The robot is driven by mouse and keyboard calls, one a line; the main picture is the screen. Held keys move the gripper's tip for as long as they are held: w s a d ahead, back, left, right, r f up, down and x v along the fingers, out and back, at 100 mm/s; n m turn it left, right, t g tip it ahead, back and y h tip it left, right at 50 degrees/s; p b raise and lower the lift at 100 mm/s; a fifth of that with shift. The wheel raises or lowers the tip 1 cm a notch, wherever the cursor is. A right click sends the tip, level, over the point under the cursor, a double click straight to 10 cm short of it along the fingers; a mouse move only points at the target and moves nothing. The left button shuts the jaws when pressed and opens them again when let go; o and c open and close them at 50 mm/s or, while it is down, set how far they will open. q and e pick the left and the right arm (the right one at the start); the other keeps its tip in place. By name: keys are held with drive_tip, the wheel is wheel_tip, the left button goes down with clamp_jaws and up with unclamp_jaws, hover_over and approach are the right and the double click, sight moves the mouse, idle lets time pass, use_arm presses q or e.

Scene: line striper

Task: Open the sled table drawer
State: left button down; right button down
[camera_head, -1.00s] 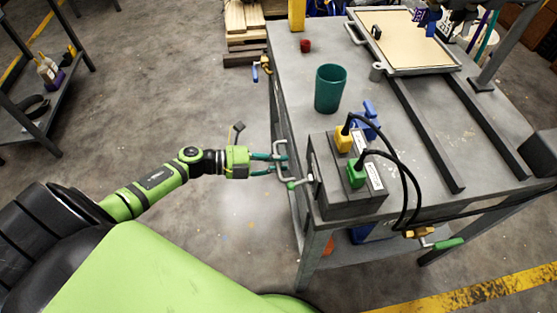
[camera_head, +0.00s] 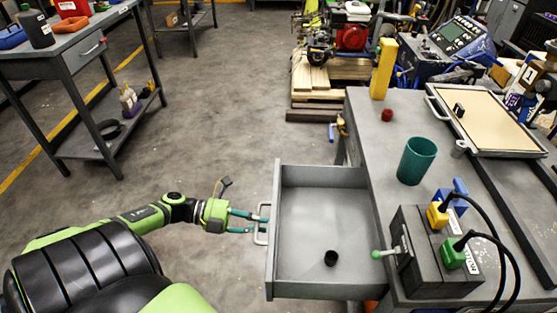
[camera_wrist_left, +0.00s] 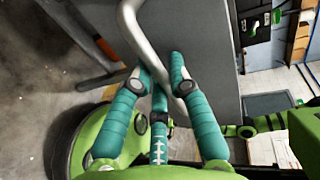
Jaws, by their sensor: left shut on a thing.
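The sled table drawer (camera_head: 326,231) stands pulled far out from the left side of the grey sled table (camera_head: 385,130). A small black cup-like thing (camera_head: 331,258) is in it near the front right; the rest of its floor looks bare. My left gripper (camera_head: 263,222) is at the drawer's front, its teal fingers shut on the metal drawer handle (camera_head: 259,226). In the left wrist view the bent handle bar (camera_wrist_left: 140,40) runs between the teal fingers (camera_wrist_left: 165,75). My right gripper is not in view.
On the table are a teal cup (camera_head: 416,161), a red cap (camera_head: 387,115) and a grey box (camera_head: 440,255) with yellow and green plugs and cables. A workbench (camera_head: 85,45) stands at the far left. The floor left of the drawer is clear.

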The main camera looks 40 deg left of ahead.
use_arm(q)
drive_tip(key=shift+f+v, duration=0.2)
drive_tip(key=shift+v, duration=0.75)
drive_tip(key=shift+f+v, duration=0.2)
drive_tip(key=shift+v, duration=0.75)
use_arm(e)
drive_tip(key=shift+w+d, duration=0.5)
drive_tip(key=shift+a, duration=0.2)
use_arm(q)
drive_tip(key=c, duration=1.2)
unclamp_jaws()
drive_tip(key=shift+o, duration=0.3)
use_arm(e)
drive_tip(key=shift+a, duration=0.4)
use_arm(q)
drive_tip(key=v, duration=1.2)
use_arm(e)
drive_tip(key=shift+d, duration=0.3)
use_arm(q)
drive_tip(key=shift+a, duration=0.1)
